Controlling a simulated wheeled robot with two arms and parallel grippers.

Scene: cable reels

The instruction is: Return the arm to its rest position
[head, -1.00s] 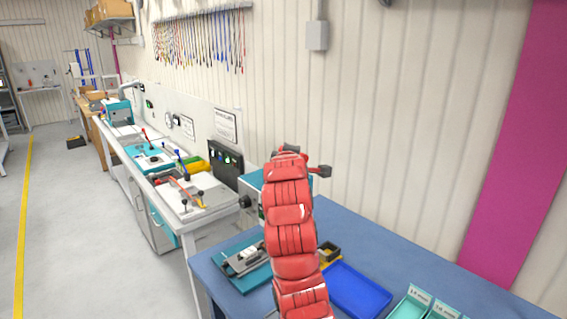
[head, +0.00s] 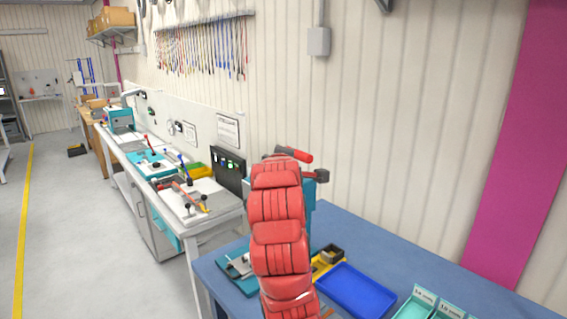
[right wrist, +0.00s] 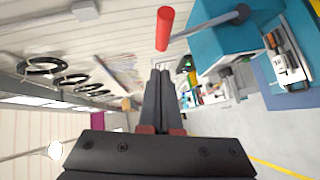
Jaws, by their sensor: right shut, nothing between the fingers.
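My red arm (head: 277,235) rises from the bottom middle of the head view, over the blue bench. Its far end hides its own gripper in that view. In the right wrist view my right gripper (right wrist: 160,73) is shut, with its two dark fingers together and nothing between them. A red lever handle (right wrist: 165,28) on a grey rod lies beyond the fingertips, apart from them. The rod leads to a teal machine (right wrist: 232,42) at the right. My left gripper is in neither view.
The blue bench (head: 385,248) holds a blue tray (head: 355,290), a small dark box on a yellow base (head: 330,254) and teal bins (head: 420,302). A white workbench (head: 205,203) with tools runs along the wall to the left.

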